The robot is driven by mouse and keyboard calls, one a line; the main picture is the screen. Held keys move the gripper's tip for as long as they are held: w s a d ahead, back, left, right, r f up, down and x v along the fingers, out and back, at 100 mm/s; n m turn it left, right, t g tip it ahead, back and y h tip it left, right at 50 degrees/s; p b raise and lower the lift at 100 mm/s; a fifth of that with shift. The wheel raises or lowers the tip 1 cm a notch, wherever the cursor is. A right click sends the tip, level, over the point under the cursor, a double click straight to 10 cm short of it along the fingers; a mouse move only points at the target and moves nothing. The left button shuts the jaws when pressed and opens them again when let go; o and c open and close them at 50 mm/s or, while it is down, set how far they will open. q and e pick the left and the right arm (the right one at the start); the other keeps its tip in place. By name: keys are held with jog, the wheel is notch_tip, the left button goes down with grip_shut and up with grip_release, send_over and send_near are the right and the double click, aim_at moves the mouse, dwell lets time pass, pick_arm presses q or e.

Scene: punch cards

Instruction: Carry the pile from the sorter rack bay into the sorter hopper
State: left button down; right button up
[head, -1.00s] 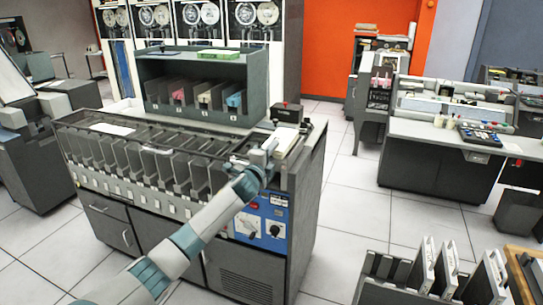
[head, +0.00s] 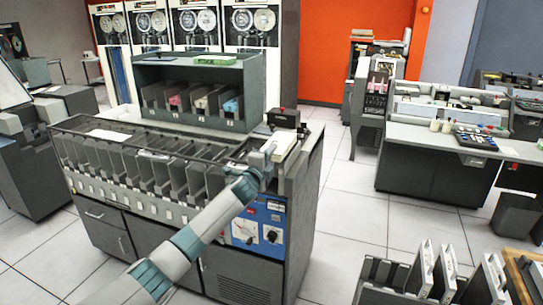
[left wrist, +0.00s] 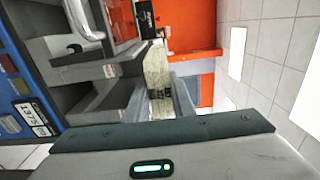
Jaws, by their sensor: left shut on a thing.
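The sorter (head: 115,218) is a long grey machine with a row of slanted pockets. Its hopper end is at the right, by a small black box (head: 284,118). My left gripper (head: 270,150) is at that end, shut on a cream card pile (head: 284,143). In the left wrist view the pile (left wrist: 157,68) runs away between the two grey fingers (left wrist: 161,100). Whether the pile rests on the hopper floor I cannot tell. The rack (head: 195,72) on the sorter has bays with pink, cream and blue cards. My right gripper is out of view.
A blue control panel (head: 257,226) is on the sorter's front below my left arm. A green item (head: 215,60) lies on the rack top. A desk (head: 435,160) is at right, with open floor between.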

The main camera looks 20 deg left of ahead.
pick_arm(q)
jog(key=shift+w+b, duration=0.45)
jog(key=shift+w, duration=0.45)
jog(key=shift+w+a, duration=0.1)
jog(key=shift+w, duration=0.2)
dwell(0.3)
